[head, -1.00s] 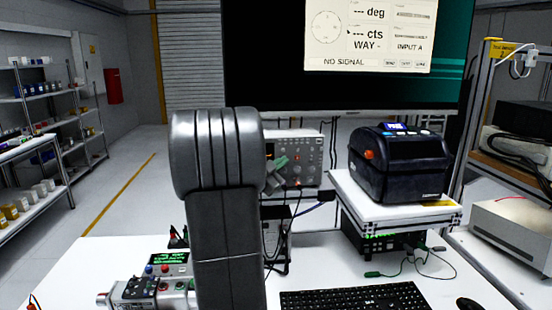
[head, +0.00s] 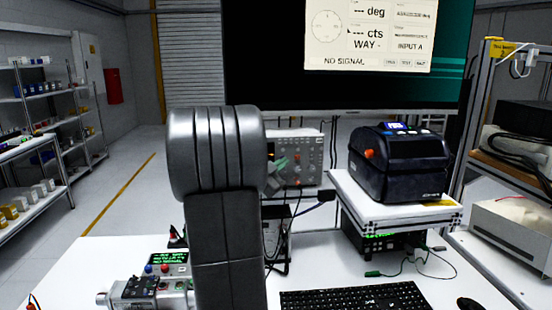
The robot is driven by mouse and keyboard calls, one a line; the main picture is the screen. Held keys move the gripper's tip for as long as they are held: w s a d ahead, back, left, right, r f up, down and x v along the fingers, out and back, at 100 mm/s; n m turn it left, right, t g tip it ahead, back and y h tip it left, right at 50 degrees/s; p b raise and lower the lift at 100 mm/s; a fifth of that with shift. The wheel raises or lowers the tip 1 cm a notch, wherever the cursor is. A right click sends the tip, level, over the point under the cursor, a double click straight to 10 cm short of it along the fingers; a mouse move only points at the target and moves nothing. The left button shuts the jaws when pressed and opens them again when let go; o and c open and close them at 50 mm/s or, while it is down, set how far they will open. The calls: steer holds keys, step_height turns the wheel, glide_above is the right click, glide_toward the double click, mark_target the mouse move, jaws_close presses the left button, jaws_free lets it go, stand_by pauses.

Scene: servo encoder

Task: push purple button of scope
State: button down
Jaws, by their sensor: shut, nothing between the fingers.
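The scope (head: 308,150) is a grey box with knobs and small red lights on its front, standing behind my arm in the head view. My arm covers its left part. The purple button cannot be made out; it is hidden or too small to tell.
A dark label printer (head: 400,160) stands on a white raised platform (head: 365,208) to the right. A monitor (head: 285,60) reads NO SIGNAL. A keyboard (head: 355,299) lies in front, and a small control box (head: 168,270) stands left. Cables hang below the scope.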

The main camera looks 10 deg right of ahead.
steer(key=shift+s+b, duration=0.4)
steer(key=shift+s, duration=2.5)
